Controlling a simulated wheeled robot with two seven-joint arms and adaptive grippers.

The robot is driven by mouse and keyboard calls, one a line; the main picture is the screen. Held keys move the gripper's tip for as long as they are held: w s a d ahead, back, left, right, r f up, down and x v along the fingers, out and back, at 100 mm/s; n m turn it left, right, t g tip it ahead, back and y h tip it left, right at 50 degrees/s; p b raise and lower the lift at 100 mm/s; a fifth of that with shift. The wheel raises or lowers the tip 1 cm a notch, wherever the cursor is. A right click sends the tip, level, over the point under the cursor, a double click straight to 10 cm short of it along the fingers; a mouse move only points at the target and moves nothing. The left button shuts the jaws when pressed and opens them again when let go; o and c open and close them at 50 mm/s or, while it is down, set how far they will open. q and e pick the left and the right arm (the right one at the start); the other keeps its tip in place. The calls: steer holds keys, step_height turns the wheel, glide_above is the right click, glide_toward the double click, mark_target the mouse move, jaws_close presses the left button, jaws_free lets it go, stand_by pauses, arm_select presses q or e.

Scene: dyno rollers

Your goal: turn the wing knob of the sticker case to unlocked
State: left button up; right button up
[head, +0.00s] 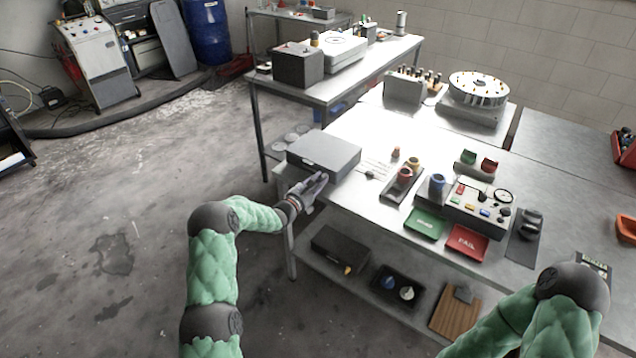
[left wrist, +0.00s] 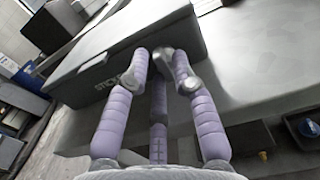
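The sticker case (head: 325,150) is a grey closed box at the near left corner of the workbench. In the left wrist view its dark front (left wrist: 120,62) carries partly covered lettering. My left gripper (head: 320,180) is at the front face of the case. In the left wrist view the lilac fingers of the left gripper (left wrist: 163,62) converge close to the front face.
The workbench (head: 352,196) also bears a dark tray of rollers (head: 402,184), a green tray (head: 425,224), a red tray (head: 467,243) and a control box (head: 478,205). A lower shelf (head: 310,262) holds a black case (head: 340,250). Floor left of the bench is clear.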

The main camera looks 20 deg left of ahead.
arm_select(q)
jaws_close()
steer(key=shift+m, duration=0.3)
steer(key=m+b, duration=0.3)
steer(key=m, duration=0.3)
steer(key=shift+d, duration=0.1)
steer(key=m+b, duration=0.4)
steer(key=m, duration=0.1)
steer(key=shift+s+d+f+m, duration=0.1)
steer(key=shift+m, duration=0.2)
steer(key=m+b, duration=0.1)
steer(key=m, duration=0.1)
steer(key=shift+d+m, duration=0.1)
steer(key=shift+m, duration=0.2)
steer(key=shift+m+b, duration=0.35)
steer(key=shift+m, duration=1.15)
